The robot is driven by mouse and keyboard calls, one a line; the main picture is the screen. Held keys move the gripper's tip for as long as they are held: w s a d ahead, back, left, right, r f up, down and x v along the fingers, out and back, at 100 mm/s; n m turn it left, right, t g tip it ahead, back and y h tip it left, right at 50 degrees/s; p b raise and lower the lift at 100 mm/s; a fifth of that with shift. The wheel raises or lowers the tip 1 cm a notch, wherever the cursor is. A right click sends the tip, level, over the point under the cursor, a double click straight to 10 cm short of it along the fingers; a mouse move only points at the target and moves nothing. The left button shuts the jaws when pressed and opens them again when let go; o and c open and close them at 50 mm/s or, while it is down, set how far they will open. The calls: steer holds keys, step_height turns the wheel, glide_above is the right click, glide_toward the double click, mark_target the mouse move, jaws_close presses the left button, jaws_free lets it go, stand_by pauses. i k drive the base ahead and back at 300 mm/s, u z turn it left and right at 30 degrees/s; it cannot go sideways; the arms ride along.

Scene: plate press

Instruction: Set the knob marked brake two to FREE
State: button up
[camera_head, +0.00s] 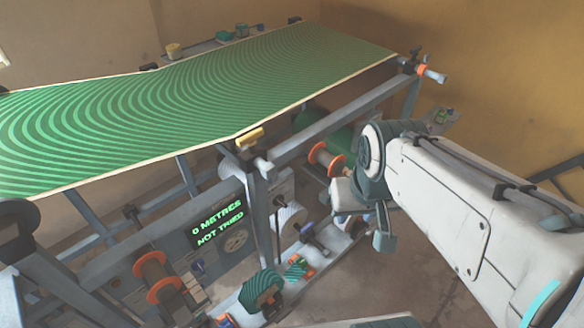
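I cannot make out a knob marked brake two or any FREE mark in this view. A grey panel on the machine's side carries a black display (218,222) with green text reading "0 METRES NOT TRIED". My gripper (364,232) hangs below my white arm, right of the machine frame and apart from the panel. Its fingers are partly hidden by the wrist, so its opening is unclear.
A long green striped sheet (220,90) lies over the machine's top. Orange-flanged spools sit at the lower left (155,275) and under the frame (325,158). A green ribbed roll (262,291) rests on a low pale shelf. Grey frame bars stand between my gripper and the panel.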

mark_target(279, 200)
steer(key=z, duration=0.05)
steer(key=i, duration=0.6)
steer(key=u, duration=0.85)
steer(key=k, duration=0.5)
steer(key=z, duration=1.1)
steer(key=i, duration=0.65)
steer(key=u, duration=1.65)
